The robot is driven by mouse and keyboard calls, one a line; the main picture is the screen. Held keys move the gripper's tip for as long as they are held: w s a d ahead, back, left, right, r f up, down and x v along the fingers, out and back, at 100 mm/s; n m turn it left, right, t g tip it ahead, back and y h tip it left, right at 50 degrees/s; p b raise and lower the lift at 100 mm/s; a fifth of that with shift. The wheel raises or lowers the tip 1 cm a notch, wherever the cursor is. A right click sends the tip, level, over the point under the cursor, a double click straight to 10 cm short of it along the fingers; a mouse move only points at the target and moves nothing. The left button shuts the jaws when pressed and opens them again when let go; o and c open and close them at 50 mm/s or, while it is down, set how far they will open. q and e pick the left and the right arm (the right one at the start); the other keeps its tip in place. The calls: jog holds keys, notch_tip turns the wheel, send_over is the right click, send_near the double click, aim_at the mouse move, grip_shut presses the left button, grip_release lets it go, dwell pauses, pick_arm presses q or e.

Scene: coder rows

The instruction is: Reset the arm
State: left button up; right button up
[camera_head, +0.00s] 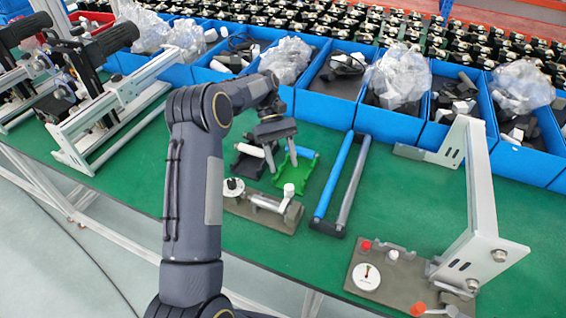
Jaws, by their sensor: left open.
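My left arm rises from the bottom of the head view and bends over the green table (250,245). My left gripper (273,160) points down at the middle of the table, open, with its fingers apart. It is above or beside a small black holder (248,165) with a white cylinder and a green holder (296,172) with a blue part. I cannot tell whether its fingertips touch them. No held object shows between the fingers. My right gripper is not in view.
A grey fixture plate (255,208) lies in front of the gripper. Blue and grey bars (342,185) lie right of it. A metal frame fixture (478,205) stands at the right, machines (105,115) at the left. Blue bins (392,122) line the back.

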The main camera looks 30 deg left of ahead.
pick_arm(q)
jog(key=s+d+r+m+t+y, duration=0.15)
jog(key=s+r+m+t, duration=0.35)
jog(key=s+r, duration=0.75)
jog(key=s+d+f+m+t, duration=0.1)
jog(key=s+d+t, duration=0.1)
jog(key=s, duration=0.5)
jog(key=s+d+f+m+t+y, duration=0.1)
jog(key=s+d+f+t, duration=0.1)
jog(key=s+t, duration=0.3)
jog(key=shift+s+d+f+m, duration=0.2)
jog(key=shift+s+d+m, duration=0.2)
jog(key=shift+s, duration=0.85)
